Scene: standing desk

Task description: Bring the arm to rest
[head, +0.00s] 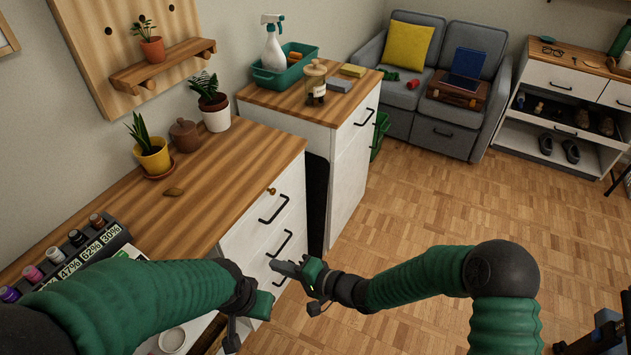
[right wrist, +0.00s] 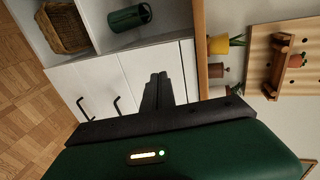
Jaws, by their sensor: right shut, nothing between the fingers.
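My right arm comes in from the lower right, and its gripper (head: 287,267) is shut and empty in front of the white drawer unit (head: 262,245). In the right wrist view the two dark fingers (right wrist: 158,90) lie together with nothing between them. My left arm crosses the lower left, over the desk's near end. Its gripper (head: 245,325) points down and away from the camera beside the drawers, close to the right gripper in the picture. Its fingertips are too hidden to judge.
The wooden desk top (head: 215,165) holds a yellow pot (head: 152,158), a brown lidded jar (head: 184,136) and a rack of small bottles (head: 85,255). A second cabinet (head: 350,150) carries a teal bin (head: 285,72). The parquet floor (head: 430,200) to the right is clear.

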